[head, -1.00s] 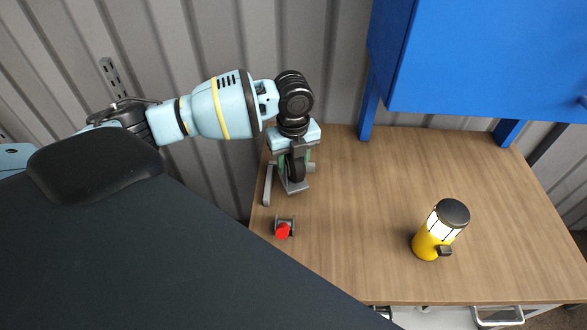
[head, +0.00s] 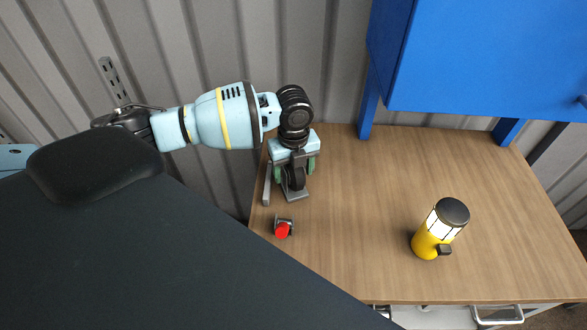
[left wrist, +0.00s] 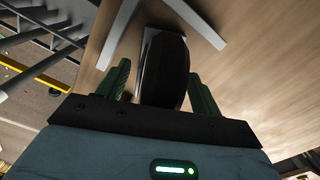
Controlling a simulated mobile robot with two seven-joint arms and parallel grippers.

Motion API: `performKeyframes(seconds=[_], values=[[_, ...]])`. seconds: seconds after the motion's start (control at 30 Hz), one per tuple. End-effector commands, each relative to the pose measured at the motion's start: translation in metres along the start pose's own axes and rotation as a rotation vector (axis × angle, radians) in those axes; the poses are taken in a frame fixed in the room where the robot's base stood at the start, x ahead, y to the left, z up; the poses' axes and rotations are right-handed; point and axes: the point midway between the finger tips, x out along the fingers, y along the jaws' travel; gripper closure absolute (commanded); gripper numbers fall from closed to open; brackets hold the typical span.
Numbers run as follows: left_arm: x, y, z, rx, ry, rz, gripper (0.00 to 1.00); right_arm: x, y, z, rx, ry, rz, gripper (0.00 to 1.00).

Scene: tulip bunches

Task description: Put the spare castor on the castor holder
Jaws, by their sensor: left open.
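The castor with a black wheel (head: 294,178) stands at the table's back left, its wheel upright below my left gripper (head: 295,168). My left gripper points down and is open, its green fingers on either side of the wheel. The wheel also shows between the fingers (left wrist: 164,85) in the left wrist view. A grey plate (head: 297,197) lies under the wheel. A grey metal bar (head: 267,185), likely part of the castor holder, lies to its left. I cannot tell whether the castor rests on the holder. My right gripper is not in view.
A small grey bracket with a red round part (head: 283,229) sits near the table's left edge. A yellow lantern (head: 433,238) stands front right. A blue cabinet (head: 480,55) overhangs the back right. The middle of the wooden table (head: 365,215) is clear.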

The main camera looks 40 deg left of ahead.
Motion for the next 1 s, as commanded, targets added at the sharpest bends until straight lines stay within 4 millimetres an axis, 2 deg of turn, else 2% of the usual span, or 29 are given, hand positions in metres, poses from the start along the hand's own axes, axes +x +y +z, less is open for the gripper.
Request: performKeyframes(seconds=[0.17,0.27,0.5,0.7,0.83,1.0], values=[[-0.008,0.000,0.001,0.000,-0.002,-0.002,0.35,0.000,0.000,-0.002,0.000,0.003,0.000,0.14],[-0.022,-0.001,0.001,0.000,-0.001,-0.003,0.35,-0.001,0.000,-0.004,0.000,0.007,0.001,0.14],[-0.071,-0.001,0.001,0.000,-0.003,-0.005,0.35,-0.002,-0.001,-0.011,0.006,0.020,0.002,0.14],[-0.104,-0.001,0.001,-0.001,-0.002,-0.003,0.35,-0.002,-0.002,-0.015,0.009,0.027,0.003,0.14],[-0.117,-0.001,0.000,0.000,0.001,-0.001,0.35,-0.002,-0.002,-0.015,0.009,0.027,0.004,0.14],[-0.123,0.000,0.000,0.000,0.001,0.001,0.35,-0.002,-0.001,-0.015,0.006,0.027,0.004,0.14]])
